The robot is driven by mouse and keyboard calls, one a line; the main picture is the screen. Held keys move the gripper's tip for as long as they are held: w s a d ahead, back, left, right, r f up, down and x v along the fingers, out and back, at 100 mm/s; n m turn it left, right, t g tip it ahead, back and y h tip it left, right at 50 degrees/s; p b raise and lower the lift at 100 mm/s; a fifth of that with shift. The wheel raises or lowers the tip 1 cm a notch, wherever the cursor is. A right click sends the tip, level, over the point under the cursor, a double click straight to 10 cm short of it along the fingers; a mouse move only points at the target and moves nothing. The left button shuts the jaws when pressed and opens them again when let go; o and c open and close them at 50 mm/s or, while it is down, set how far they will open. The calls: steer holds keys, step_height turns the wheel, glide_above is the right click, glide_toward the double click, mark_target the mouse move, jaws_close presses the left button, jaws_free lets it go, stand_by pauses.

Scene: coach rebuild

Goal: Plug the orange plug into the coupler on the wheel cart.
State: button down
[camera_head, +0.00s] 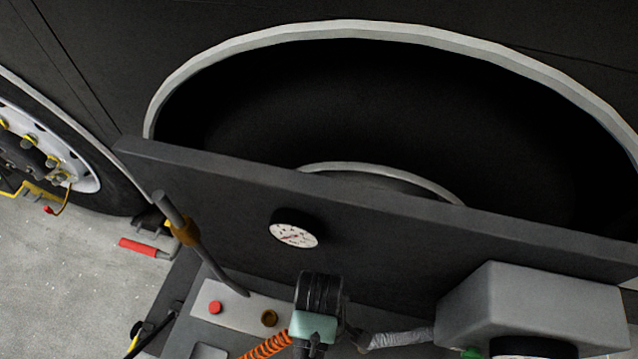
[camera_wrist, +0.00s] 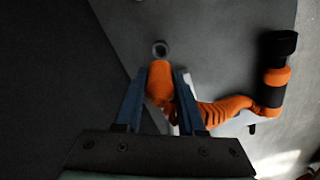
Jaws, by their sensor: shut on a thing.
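My gripper (camera_wrist: 163,72) shows in the wrist view, its two blue fingers shut on the orange plug (camera_wrist: 160,84). A grey ring with a dark centre (camera_wrist: 161,48) shows just beyond the plug's front; I cannot tell whether it is the plug's nose or a separate fitting. In the head view my wrist hides the fingers and plug, above the cart's deck. A brass round fitting (camera_head: 269,318) on the light block of the cart may be the coupler; it stands left of my wrist. An orange coiled hose (camera_head: 266,346) runs beside my wrist.
A dark upright panel (camera_head: 390,225) with a gauge (camera_head: 293,229) stands behind. A red button (camera_head: 215,307) and a grey lever (camera_head: 205,245) are at left, a grey box (camera_head: 535,305) at right. An orange-black hose part (camera_wrist: 275,82) lies right in the wrist view.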

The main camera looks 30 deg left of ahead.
steer(key=shift+r+p, duration=2.8)
steer(key=shift+p, duration=0.05)
